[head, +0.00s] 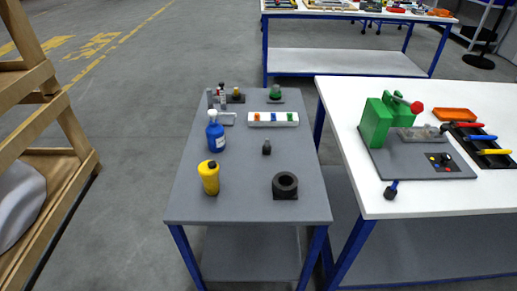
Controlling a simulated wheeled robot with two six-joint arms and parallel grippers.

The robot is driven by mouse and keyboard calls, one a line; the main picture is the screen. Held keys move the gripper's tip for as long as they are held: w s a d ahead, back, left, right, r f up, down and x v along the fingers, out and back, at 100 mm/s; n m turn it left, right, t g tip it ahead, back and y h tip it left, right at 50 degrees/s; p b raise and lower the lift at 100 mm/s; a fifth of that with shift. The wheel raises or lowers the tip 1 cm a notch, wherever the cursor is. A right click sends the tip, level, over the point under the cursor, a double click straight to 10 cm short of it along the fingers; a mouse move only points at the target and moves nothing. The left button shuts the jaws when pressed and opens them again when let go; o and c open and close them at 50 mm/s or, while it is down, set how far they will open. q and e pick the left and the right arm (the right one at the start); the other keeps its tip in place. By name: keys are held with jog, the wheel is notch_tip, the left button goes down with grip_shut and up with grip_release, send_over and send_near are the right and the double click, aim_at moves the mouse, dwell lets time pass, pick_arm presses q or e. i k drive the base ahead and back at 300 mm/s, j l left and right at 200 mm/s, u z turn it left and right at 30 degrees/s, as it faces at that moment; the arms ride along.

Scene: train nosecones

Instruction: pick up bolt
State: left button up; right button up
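No part clearly reads as a bolt at this size. A small dark upright piece (266,148) stands alone near the middle of the grey table (240,205), and it may be the bolt. A metal part (420,133) lies on the grey plate beside the green machine, and its details are too small to tell. Neither of my grippers is in view.
On the grey table stand a yellow bottle (209,178), a blue bottle (215,135), a black ring-shaped part (285,186) and a white tray (273,120). A white table (340,105) with a green machine (377,122) stands right. A wooden shelf (42,165) stands left.

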aim_at(267, 149)
jog(key=l+u, duration=0.35)
jog(key=k+l+u, duration=0.15)
jog(key=l+u, duration=0.25)
jog(key=l, duration=0.15)
jog(key=k+l+u, duration=0.15)
jog(key=l+u, duration=0.2)
